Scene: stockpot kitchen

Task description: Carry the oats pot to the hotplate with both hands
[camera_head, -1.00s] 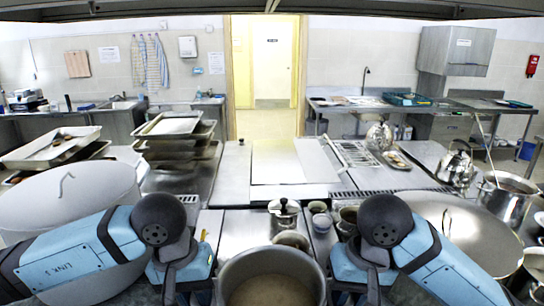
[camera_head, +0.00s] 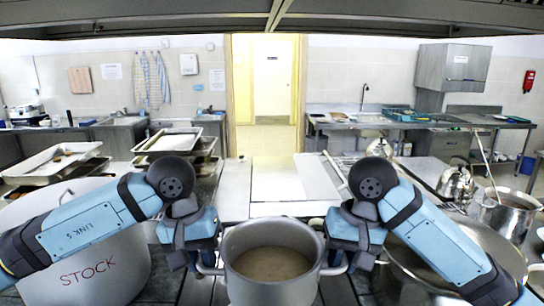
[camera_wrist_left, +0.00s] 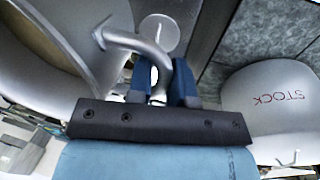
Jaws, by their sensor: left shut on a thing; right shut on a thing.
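The oats pot (camera_head: 262,292) is a grey metal pot with beige contents, at the bottom middle of the head view. It looks upright. My left gripper (camera_head: 205,266) is shut on its left handle, and my right gripper (camera_head: 339,264) is shut on its right side. In the left wrist view, the blue fingers of my left gripper (camera_wrist_left: 162,88) close around the bent metal handle (camera_wrist_left: 128,40), and the pot's wall (camera_wrist_left: 75,30) is at upper left. I cannot tell for certain which surface is the hotplate.
Another large lidded pot (camera_head: 480,245), a steel pot (camera_head: 508,214) and a kettle (camera_head: 455,184) stand on the right. A flat bare worktop (camera_head: 275,180) lies ahead.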

